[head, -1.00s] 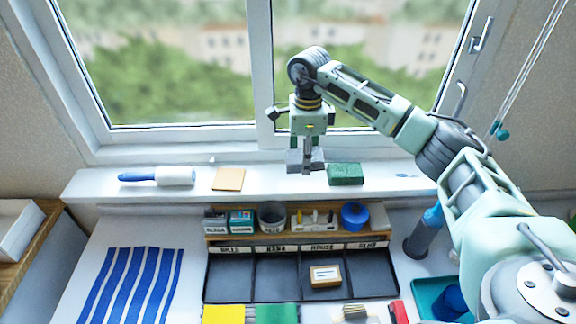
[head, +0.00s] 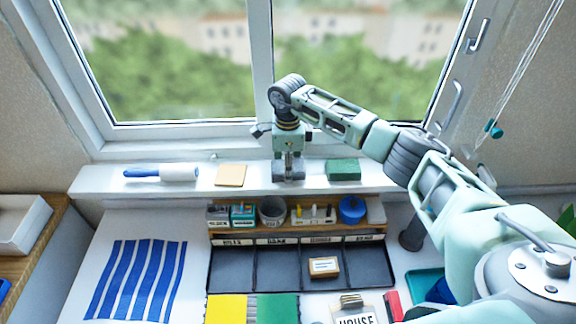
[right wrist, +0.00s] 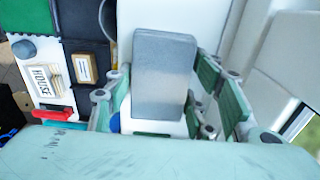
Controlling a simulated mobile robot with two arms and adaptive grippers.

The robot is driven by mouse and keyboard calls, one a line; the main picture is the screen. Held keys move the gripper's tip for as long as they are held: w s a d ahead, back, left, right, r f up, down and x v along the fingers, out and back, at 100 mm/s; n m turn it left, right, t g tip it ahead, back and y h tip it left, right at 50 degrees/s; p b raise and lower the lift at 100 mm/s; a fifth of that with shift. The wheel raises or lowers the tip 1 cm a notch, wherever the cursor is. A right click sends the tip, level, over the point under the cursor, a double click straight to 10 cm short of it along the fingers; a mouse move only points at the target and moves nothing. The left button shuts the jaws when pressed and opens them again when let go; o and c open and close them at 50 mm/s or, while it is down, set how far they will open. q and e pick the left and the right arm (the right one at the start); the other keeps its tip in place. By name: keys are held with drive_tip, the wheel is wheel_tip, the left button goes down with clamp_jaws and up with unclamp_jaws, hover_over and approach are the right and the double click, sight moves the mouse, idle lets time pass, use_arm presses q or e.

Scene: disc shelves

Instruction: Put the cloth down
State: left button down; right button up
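A flat grey piece, which I take to be the cloth (head: 280,171), is at the level of the white windowsill, between a tan pad and a green pad. It looks like a smooth grey block in the right wrist view (right wrist: 165,75). My right gripper (head: 289,166) points down onto it, with a finger close against each side in the wrist view. It appears to touch the sill, but its underside is hidden. My left gripper is not in view.
On the windowsill (head: 100,180) lie a blue-handled roller (head: 165,174), the tan pad (head: 231,175) and the green pad (head: 343,169). Below are a rack with small containers (head: 352,209), a black sectioned tray (head: 230,268) and a blue-striped cloth-like sheet (head: 135,280). The window stands behind.

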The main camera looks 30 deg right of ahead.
drive_tip(key=o, duration=0.5)
drive_tip(key=shift+c, duration=0.2)
drive_tip(key=shift+r, duration=0.15)
drive_tip(key=r+b, duration=0.1)
drive_tip(key=r, duration=0.1)
drive_tip(key=r+b, duration=0.1)
drive_tip(key=r, duration=0.1)
drive_tip(key=r+b, duration=0.1)
drive_tip(key=r, duration=0.1)
drive_tip(key=shift+a+r, duration=0.25)
drive_tip(key=shift+a, duration=0.05)
drive_tip(key=shift+s+r, duration=0.15)
drive_tip(key=shift+r, duration=0.25)
